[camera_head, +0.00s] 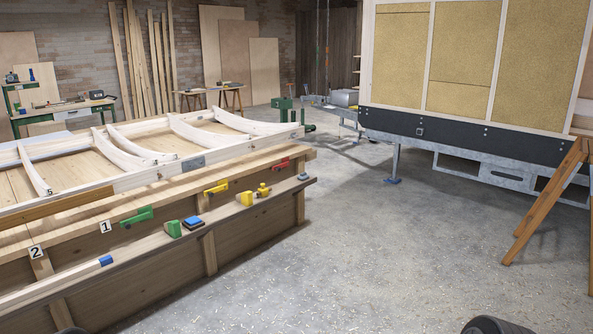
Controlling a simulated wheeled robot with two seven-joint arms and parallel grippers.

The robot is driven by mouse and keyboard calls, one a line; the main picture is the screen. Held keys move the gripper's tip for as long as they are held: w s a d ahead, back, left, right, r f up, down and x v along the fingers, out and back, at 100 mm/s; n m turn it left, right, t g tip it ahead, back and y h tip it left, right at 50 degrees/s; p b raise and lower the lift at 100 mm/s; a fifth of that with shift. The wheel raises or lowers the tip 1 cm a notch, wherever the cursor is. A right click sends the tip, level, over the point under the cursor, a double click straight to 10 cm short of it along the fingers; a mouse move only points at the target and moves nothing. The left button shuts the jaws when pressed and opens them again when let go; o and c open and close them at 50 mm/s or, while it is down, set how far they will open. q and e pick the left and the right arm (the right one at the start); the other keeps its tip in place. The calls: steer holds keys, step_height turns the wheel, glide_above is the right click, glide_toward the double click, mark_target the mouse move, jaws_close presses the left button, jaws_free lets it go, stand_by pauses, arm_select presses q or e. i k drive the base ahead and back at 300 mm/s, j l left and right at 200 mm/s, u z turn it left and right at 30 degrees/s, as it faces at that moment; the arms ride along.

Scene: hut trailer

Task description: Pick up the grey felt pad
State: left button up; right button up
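A small grey item (303,177), which may be the grey felt pad, lies at the far right end of the low wooden ledge (222,212) on the side of the workbench. It is too small to tell its material. Another flat grey piece (193,163) sits on the side of the pale wooden frame, and I cannot tell what it is. Neither of my grippers is in view. Only dark rounded parts show at the bottom edge, and they reveal no fingers.
The ledge also carries a green block, a blue block (193,221) and yellow pieces (245,198). Green, yellow and red clamps (281,164) line the bench side. A trailer hut (470,70) and an orange trestle (545,205) stand right. The concrete floor (370,250) between is open.

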mark_target(303, 175)
steer(key=i+z, duration=0.4)
steer(key=i, duration=1.9)
steer(key=i+l+u, duration=0.15)
steer(key=i, duration=0.7)
steer(key=i+l, duration=0.1)
steer(key=i, duration=0.7)
steer(key=i+l+u, duration=0.1)
steer(key=i+u, duration=0.3)
steer(key=i+l+u, duration=1.4)
steer(key=i+l, duration=0.15)
steer(key=i, duration=0.35)
